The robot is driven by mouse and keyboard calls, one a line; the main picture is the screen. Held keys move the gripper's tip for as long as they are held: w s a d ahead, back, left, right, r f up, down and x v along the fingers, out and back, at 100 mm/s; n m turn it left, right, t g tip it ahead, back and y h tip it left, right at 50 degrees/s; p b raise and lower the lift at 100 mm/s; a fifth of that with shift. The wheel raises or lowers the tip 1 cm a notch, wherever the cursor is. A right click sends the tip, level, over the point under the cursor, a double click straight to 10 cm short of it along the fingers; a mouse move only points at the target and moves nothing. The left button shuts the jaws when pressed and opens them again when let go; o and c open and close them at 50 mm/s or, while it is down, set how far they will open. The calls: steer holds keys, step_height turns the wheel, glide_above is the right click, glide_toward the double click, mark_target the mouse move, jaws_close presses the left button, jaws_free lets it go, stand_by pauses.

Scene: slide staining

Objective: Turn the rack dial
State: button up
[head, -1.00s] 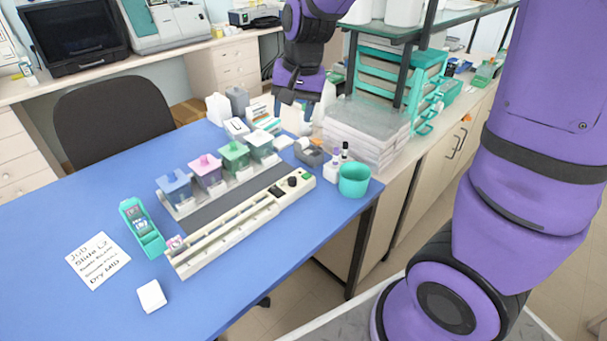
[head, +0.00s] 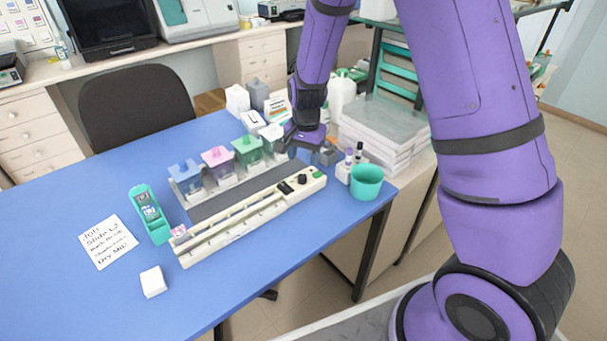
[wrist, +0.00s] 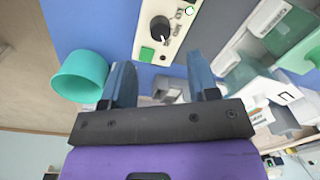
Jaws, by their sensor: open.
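The rack (head: 240,227) is a long cream strip on the blue table, with the stain jars beside it. The black rack dial (head: 302,179) is on its far right end; in the wrist view the dial (wrist: 160,28) has printed labels beside it and a green button (wrist: 147,54) nearby. My gripper (head: 298,155) is just beyond that end, above the table. In the wrist view my gripper (wrist: 160,72) has its two blue-grey fingers apart and empty. The dial lies ahead of the gap, apart from the fingers.
A teal cup (head: 367,182) and small bottles (head: 350,165) stand right of the rack end. Blue, pink and green jars (head: 217,158) line its far side. A teal slide holder (head: 150,215), note card (head: 107,242) and white block (head: 153,281) lie left. The front of the table is clear.

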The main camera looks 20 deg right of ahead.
mark_target(302, 176)
step_height(302, 176, down, 7)
steer(key=shift+w+a+f, duration=0.1)
steer(key=shift+a, duration=0.05)
stand_by(0.4)
steer(key=c, duration=0.9)
